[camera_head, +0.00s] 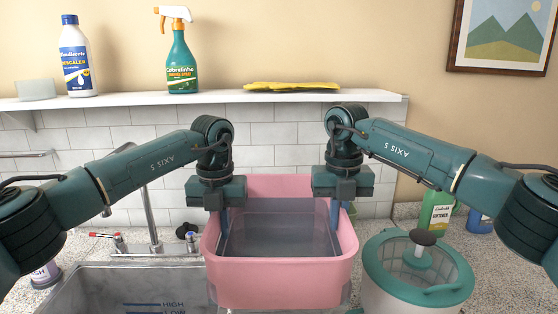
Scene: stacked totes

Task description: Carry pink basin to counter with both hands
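The pink basin (280,283) is upright in the middle of the head view, at the right end of the sink. Grey, see-through contents that look like water fill much of its inside. My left gripper (223,232) points down at the basin's left wall, with a blue finger showing at the rim. My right gripper (335,214) points down at the right wall in the same way. The dark gripper bodies hide parts of the rim, so I cannot tell whether the fingers are closed on it. The basin's underside is hidden. The speckled counter (498,272) lies to the right.
A white tub with a teal rim (384,262) stands close to the basin's right side. A green softener bottle (436,212) and a blue container (479,222) stand behind it. The faucet (151,222) rises left of the basin, behind the steel sink (100,285). A shelf (220,97) holds bottles above.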

